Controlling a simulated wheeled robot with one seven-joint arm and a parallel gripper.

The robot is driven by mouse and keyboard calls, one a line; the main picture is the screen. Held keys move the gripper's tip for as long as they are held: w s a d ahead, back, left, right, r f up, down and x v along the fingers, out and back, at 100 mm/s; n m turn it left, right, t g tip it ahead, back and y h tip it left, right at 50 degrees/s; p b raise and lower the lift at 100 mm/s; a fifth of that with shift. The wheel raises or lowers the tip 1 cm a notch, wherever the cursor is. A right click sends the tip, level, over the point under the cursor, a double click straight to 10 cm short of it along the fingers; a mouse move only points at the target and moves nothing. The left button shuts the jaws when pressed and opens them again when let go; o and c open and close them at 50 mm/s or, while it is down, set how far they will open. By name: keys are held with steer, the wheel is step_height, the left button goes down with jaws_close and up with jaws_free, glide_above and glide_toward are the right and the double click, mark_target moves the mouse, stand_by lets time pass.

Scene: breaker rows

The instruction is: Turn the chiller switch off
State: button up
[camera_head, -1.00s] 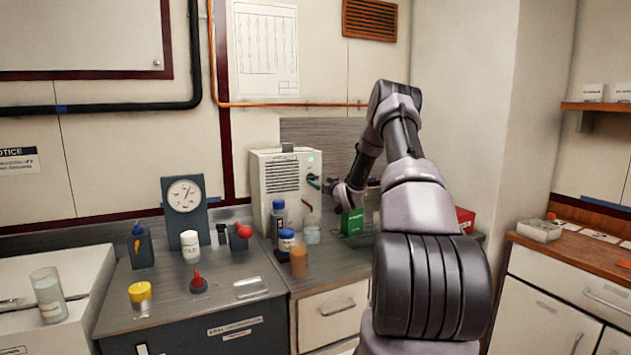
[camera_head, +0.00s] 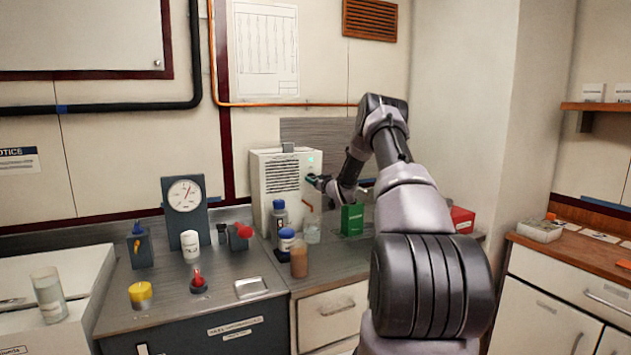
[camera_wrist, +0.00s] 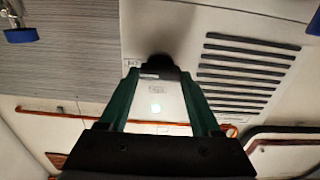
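The chiller is a cream box (camera_head: 261,195) with dark vent slots, standing at the back of the counter. In the wrist view its pale front (camera_wrist: 165,20) fills the upper middle. My gripper (camera_head: 314,180) is at the chiller's right-hand face. In the wrist view, my gripper's green fingers (camera_wrist: 158,76) stand apart, with the knob between or just beyond their tips. I cannot tell whether they touch it. The knob's setting is unclear.
Bottles (camera_head: 287,240), a brown-filled jar (camera_head: 299,262) and a clear beaker (camera_head: 312,231) stand in front of the chiller. A green box (camera_head: 352,219) stands below my wrist. A gauge (camera_head: 185,195) and a red-handled valve (camera_head: 240,236) are to the left.

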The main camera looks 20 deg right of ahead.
steer(key=n, duration=0.3)
steer(key=shift+a+n, duration=0.15)
steer(key=shift+n, duration=0.25)
steer(key=shift+a+f+n, duration=0.1)
steer(key=shift+f+n, duration=0.05)
steer(key=shift+n, duration=3.35)
steer(key=shift+f+n, duration=0.1)
steer(key=shift+n, duration=3.4)
steer(key=o, duration=1.4)
